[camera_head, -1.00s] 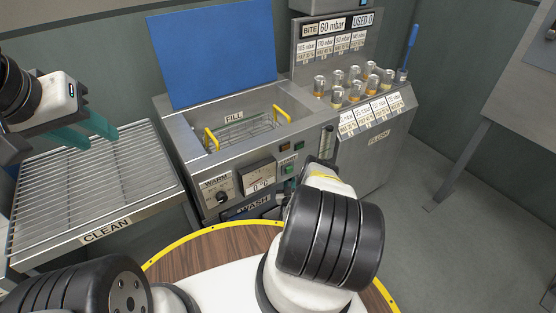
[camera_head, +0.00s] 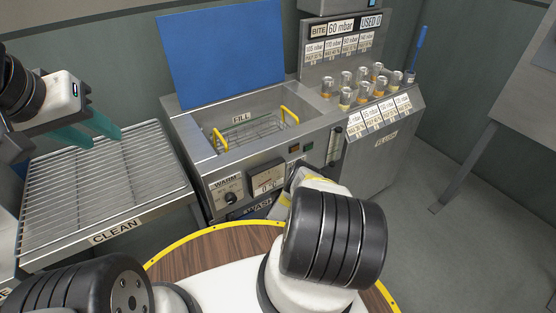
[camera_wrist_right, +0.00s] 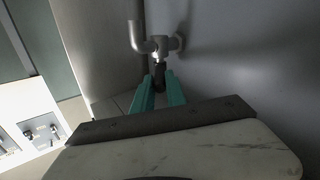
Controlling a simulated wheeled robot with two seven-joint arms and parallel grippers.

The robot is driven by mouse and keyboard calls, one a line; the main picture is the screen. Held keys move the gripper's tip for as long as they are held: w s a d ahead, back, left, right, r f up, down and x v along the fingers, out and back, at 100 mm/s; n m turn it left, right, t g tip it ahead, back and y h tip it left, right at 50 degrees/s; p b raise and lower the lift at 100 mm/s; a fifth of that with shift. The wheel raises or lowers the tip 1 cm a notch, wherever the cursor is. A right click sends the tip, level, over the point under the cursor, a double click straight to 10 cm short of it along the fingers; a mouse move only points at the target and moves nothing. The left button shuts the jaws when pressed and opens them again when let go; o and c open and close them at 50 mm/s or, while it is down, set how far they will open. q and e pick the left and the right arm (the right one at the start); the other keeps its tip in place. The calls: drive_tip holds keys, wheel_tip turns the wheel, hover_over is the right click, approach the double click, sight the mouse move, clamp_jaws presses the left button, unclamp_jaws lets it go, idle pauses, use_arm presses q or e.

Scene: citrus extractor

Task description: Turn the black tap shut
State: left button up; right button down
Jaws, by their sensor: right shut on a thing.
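The black tap (camera_wrist_right: 159,76) shows in the right wrist view as a short dark lever below a grey metal pipe fitting (camera_wrist_right: 150,42). My right gripper (camera_wrist_right: 159,88) has its two teal fingers on either side of the black lever and is shut on it. In the head view my right arm hides the tap and the right gripper. My left gripper (camera_head: 103,140) is over the wire rack at the left, with its teal fingers apart and nothing between them.
The washing machine (camera_head: 225,185) has an open basin with a yellow-handled basket (camera_head: 250,130) and a raised blue lid (camera_head: 222,55). Several small jars (camera_head: 362,86) stand on its right part. The clean rack (camera_head: 95,195) is at the left. The floor at the right is clear.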

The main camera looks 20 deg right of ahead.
drive_tip(key=c, duration=1.3)
unclamp_jaws()
drive_tip(key=shift+c, duration=0.2)
drive_tip(key=v, duration=0.7)
drive_tip(key=shift+s+a, duration=0.25)
